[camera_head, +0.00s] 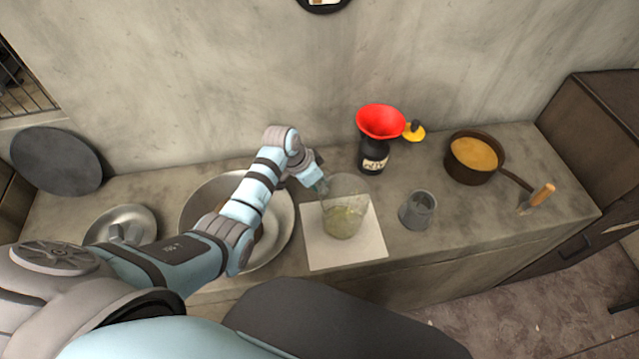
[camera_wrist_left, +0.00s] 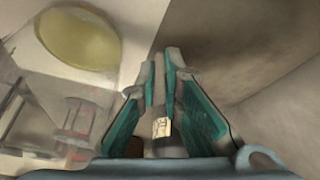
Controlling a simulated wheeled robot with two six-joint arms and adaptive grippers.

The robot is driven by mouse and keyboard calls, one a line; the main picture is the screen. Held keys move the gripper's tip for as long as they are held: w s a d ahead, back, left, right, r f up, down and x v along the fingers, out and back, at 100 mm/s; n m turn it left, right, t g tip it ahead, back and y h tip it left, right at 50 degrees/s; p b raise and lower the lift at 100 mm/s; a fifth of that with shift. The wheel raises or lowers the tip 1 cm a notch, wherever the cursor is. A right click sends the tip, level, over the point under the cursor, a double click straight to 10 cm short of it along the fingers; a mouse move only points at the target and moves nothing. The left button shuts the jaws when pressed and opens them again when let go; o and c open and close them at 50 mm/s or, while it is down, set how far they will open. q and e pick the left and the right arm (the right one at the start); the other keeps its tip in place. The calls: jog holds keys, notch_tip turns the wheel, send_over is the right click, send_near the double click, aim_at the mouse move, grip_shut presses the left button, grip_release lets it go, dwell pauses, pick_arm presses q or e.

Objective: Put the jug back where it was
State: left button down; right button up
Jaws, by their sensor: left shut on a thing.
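The clear glass jug (camera_head: 345,208), with some pale yellowish liquid low in it, appears upright over the white square mat (camera_head: 315,248) in the head view. My left gripper (camera_head: 320,184) is at the jug's upper left side and is shut on it. In the left wrist view the jug's clear wall (camera_wrist_left: 45,110) and yellow liquid (camera_wrist_left: 80,38) fill the left side, beside my left gripper's fingers (camera_wrist_left: 167,75). The exact grip point is unclear. I cannot tell whether the jug's base touches the mat. My right gripper is out of view.
A large metal bowl (camera_head: 281,222) lies under my left arm. A dark bottle (camera_head: 373,157) with a red funnel (camera_head: 381,121) stands behind the jug. A grey cup (camera_head: 418,209) and a pan (camera_head: 475,158) of orange contents are to the right. Bare counter separates them.

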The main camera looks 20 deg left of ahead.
pick_arm(q)
jog(key=c, duration=1.7)
grip_release()
jog(key=shift+w+f, duration=0.1)
jog(key=shift+r, duration=0.35)
jog(key=p+v, duration=0.3)
jog(key=v, duration=0.8)
jog(key=shift+a+r, duration=0.1)
jog(key=shift+r, duration=0.3)
jog(key=shift+a, duration=0.1)
